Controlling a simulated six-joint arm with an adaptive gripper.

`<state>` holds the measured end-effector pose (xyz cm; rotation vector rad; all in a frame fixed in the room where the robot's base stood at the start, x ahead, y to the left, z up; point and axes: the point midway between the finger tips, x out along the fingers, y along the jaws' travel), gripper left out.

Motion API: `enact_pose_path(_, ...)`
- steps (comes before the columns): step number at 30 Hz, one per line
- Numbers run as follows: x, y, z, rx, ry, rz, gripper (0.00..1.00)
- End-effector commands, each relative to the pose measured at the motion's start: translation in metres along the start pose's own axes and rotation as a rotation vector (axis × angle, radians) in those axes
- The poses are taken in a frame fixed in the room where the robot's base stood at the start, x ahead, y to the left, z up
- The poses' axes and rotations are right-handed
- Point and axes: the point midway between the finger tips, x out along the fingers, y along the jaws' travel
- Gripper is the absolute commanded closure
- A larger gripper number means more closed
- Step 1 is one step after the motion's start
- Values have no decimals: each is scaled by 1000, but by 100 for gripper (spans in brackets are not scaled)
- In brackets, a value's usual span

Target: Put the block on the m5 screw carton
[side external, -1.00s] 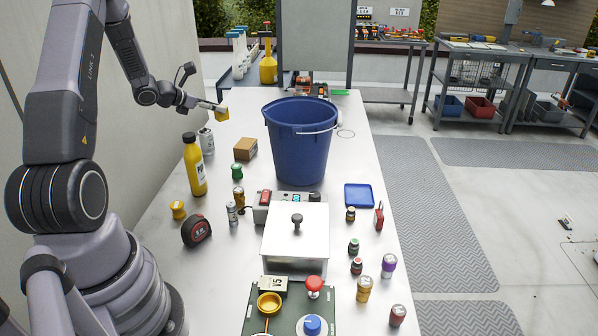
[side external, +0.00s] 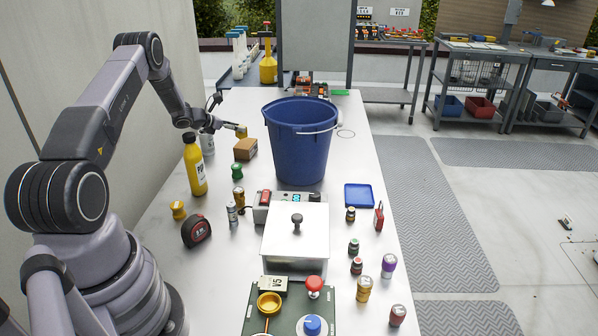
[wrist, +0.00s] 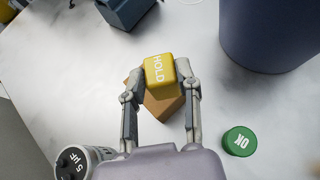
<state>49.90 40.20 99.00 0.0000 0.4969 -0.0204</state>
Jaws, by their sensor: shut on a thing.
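A yellow block (wrist: 160,72) marked HOLD is between the fingers of my gripper (wrist: 161,77), which is shut on it. In the side view the block (side external: 242,132) shows just above and slightly left of the small brown carton (side external: 245,149). The carton lies on the table; I cannot read any marking on it. In the wrist view the block covers part of the carton (wrist: 163,106). I cannot tell how large the gap between them is.
A blue bucket (side external: 297,150) stands close to the carton's right. A yellow bottle (side external: 194,165) and a grey can (side external: 207,144) stand to its left. A green OK piece (wrist: 239,141) is near. A box marked M5 (side external: 273,286) sits by the front panel.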

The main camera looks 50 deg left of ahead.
Motion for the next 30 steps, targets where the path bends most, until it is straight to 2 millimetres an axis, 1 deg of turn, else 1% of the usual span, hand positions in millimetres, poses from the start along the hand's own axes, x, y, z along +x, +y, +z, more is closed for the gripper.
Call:
enact_pose_path(5, 10, 4, -6, 1, 0, -1, 100)
enact_pose_path(10, 22, 5, -28, -2, 1, -1, 100)
enact_pose_path(12, 24, 5, -32, 0, 0, 0, 100)
enact_pose_path(22, 26, 5, -34, 1, 0, 0, 100)
enact_pose_path(23, 26, 5, -35, 1, 0, 0, 67)
enact_pose_path(28, 26, 5, -34, 1, 0, 0, 45)
enact_pose_path(29, 26, 5, -34, 1, 0, 0, 42)
enact_pose_path(30, 26, 5, -34, 1, 0, 0, 42)
